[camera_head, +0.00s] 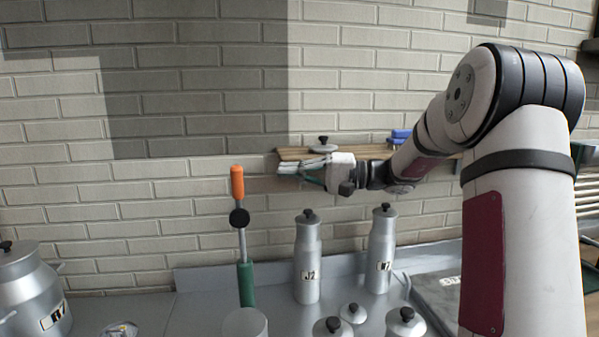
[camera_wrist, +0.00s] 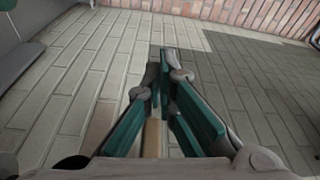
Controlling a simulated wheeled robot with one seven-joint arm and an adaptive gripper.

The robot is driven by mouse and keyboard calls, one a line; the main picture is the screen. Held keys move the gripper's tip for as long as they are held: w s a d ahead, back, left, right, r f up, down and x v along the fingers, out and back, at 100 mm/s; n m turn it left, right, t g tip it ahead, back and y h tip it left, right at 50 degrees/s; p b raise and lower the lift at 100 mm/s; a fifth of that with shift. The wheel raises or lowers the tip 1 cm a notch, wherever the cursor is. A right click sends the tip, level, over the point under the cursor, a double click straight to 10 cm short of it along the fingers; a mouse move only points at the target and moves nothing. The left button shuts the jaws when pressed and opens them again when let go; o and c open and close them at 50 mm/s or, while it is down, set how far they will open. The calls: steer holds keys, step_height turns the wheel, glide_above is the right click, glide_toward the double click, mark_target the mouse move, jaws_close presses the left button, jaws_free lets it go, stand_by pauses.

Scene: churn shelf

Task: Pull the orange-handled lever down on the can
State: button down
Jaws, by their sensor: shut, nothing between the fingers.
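The lever's orange handle (camera_head: 237,183) stands nearly upright on a grey rod with a black knob (camera_head: 239,218) partway down. A green post (camera_head: 246,284) is below it. A grey cylindrical can (camera_head: 252,323) shows at the foot of the post, cut off by the lower picture edge; how the two join is hidden. My gripper (camera_head: 287,170) is to the right of the orange handle, its fingers pointing left, apart from the handle. In the wrist view its teal-padded fingers (camera_wrist: 168,65) are shut and empty. The lever does not show there.
A wooden shelf (camera_head: 290,155) on the brick wall is close to my gripper, with a lid (camera_head: 323,145) on it. Bottles J2 (camera_head: 307,260) and W7 (camera_head: 381,250) stand below on the counter. A large can (camera_head: 28,290) stands at left. Several small lidded items are in front.

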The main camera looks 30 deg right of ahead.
steer(key=a+p, duration=0.2)
steer(key=a, duration=0.5)
steer(key=shift+a+f, duration=0.15)
steer(key=shift+a, duration=0.15)
